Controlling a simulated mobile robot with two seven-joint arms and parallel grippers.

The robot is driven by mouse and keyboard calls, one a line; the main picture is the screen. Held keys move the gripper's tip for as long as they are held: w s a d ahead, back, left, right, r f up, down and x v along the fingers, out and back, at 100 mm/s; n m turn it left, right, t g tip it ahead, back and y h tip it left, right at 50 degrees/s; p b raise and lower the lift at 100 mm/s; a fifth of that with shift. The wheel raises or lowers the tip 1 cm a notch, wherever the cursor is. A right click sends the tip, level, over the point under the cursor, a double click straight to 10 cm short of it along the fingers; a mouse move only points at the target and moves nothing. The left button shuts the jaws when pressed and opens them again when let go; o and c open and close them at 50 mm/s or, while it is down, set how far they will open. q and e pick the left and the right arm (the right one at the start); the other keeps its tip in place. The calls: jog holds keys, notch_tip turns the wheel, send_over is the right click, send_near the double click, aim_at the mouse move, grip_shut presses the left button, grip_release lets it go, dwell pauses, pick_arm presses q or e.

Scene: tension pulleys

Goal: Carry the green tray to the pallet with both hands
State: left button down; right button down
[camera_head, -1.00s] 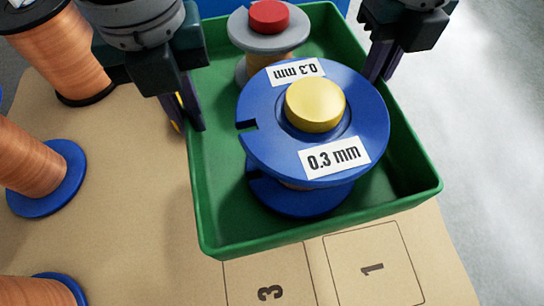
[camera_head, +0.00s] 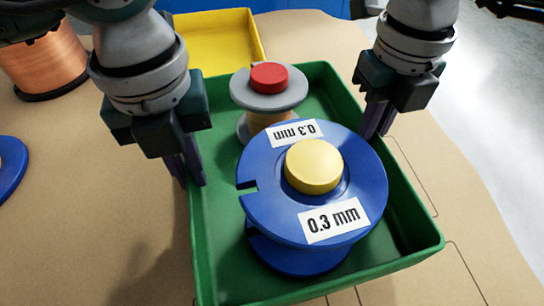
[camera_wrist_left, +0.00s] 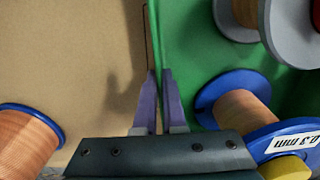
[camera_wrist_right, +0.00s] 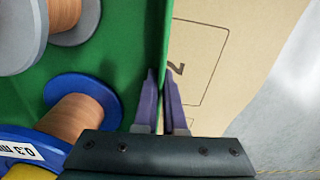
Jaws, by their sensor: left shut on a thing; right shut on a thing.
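The green tray (camera_head: 320,72) is in the middle of the head view, with a blue spool (camera_head: 360,190) and a grey spool (camera_head: 290,92) standing in it. The blue spool has a yellow knob and 0.3 mm labels; the grey one has a red knob. My left gripper (camera_head: 188,180) is shut on the tray's left wall, also seen in the left wrist view (camera_wrist_left: 154,85). My right gripper (camera_head: 372,130) is shut on the right wall, also seen in the right wrist view (camera_wrist_right: 161,85). No pallet can be made out for certain.
A yellow tray (camera_head: 215,40) lies behind the green tray. Copper spools stand at the left, one at the back left (camera_head: 45,62). The tan surface (camera_head: 90,200) has outlined, numbered areas partly under the tray. Grey floor (camera_head: 480,100) shows at the right.

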aim_at(198, 191)
pick_arm(q)
jog(key=shift+w, duration=0.1)
pick_arm(e)
jog(key=shift+w, duration=0.1)
pick_arm(q)
jog(key=shift+f, duration=0.15)
pick_arm(e)
jog(key=shift+f, duration=0.15)
